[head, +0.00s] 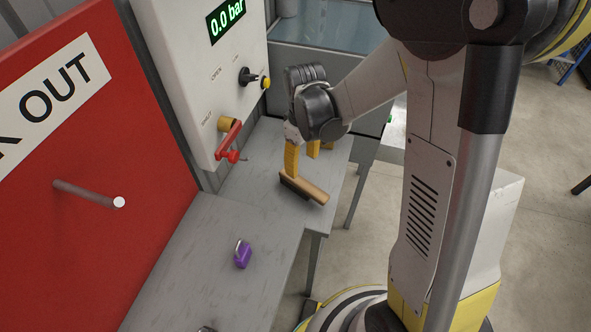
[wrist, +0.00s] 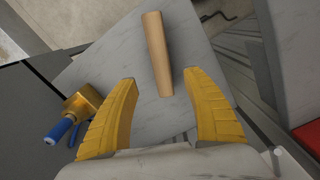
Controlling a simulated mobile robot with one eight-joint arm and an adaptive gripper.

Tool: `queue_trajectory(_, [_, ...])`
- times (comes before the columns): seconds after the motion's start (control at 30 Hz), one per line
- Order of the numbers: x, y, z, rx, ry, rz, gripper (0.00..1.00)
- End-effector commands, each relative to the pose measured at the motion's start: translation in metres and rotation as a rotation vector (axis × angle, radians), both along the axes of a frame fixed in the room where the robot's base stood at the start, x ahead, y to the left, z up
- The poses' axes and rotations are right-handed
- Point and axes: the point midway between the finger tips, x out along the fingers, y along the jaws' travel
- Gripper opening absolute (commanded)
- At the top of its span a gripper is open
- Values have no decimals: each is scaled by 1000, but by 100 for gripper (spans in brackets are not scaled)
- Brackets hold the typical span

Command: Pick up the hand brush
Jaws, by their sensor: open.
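The hand brush (head: 306,189) lies on the grey bench, with a pale wooden back and dark bristles along one side in the head view. In the wrist view its wooden back (wrist: 157,50) runs away from me, with its near end about level with my fingertips and between them. My gripper (head: 302,163) has yellow fingers and is over the bench at the brush. In the wrist view my gripper (wrist: 160,80) is open, with a finger on each side and nothing held. I cannot tell how high the fingertips are above the brush.
A purple padlock (head: 242,255) lies on the nearer bench (head: 215,235). A red-handled valve (head: 229,141) sticks out from the white panel (head: 190,60). A red board with a peg (head: 90,193) stands at left. A brass fitting with a blue handle (wrist: 62,130) is left of my fingers.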

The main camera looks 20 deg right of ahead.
Motion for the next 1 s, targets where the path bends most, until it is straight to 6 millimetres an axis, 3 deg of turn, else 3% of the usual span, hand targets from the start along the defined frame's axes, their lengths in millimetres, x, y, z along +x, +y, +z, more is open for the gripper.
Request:
queue_trajectory(0.2, [0, 0, -40, 0, 1, 1, 58])
queue_trajectory(0.47, [0, 1, -58, 0, 0, 0, 58])
queue_trajectory(0.73, [2, 3, -99, 0, 0, 0, 58])
queue_trajectory(1.0, [1, 3, -104, 0, 0, 0, 58])
